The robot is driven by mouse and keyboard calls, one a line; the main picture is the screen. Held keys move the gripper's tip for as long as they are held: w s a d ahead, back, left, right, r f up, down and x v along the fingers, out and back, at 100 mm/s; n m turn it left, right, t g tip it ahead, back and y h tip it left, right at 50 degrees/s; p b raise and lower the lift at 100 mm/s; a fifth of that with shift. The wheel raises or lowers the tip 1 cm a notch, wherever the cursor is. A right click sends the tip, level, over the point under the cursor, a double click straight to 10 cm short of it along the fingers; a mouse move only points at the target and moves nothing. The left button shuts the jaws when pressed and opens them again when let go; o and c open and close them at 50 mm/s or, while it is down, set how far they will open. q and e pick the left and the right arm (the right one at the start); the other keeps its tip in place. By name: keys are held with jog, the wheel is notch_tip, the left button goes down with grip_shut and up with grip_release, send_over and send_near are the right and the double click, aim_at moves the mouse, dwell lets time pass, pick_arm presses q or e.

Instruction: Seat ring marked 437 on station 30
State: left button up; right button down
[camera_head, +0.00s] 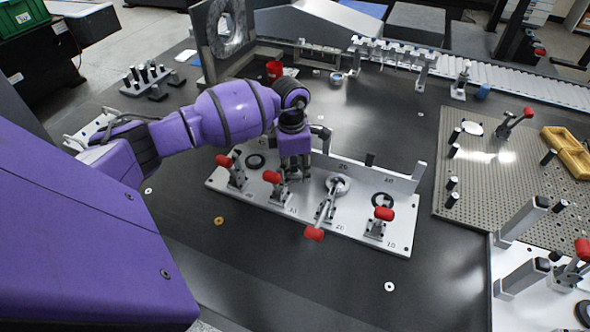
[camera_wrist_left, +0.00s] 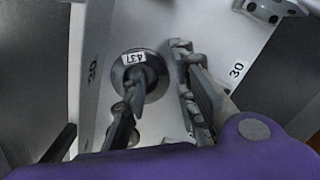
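The ring marked 437 (camera_wrist_left: 127,72) is a grey disc with a white label, seen in the left wrist view. It lies in line with the fixture plate (camera_wrist_left: 205,20) between two "30" marks. My left gripper (camera_head: 294,170) points down over station 30 of the white fixture (camera_head: 300,212) in the head view and hides the ring there. In the left wrist view its fingers (camera_wrist_left: 165,75) stand apart; one overlaps the ring's middle and the other is beside its right edge. Whether they pinch the ring's wall is unclear. My right gripper is not in view.
Red-handled clamps (camera_head: 272,177) line the fixture's front, close to my gripper. Dark rings (camera_head: 256,161) show at the end stations; a clamp arm lies over the pale ring (camera_head: 337,185) at station 20. A perforated plate (camera_head: 490,185) is at the right. The dark table in front is mostly clear.

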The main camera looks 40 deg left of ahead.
pick_arm(q)
notch_tip(320, 180, up, 12)
jog(key=shift+a, duration=0.3)
jog(key=shift+s, duration=0.1)
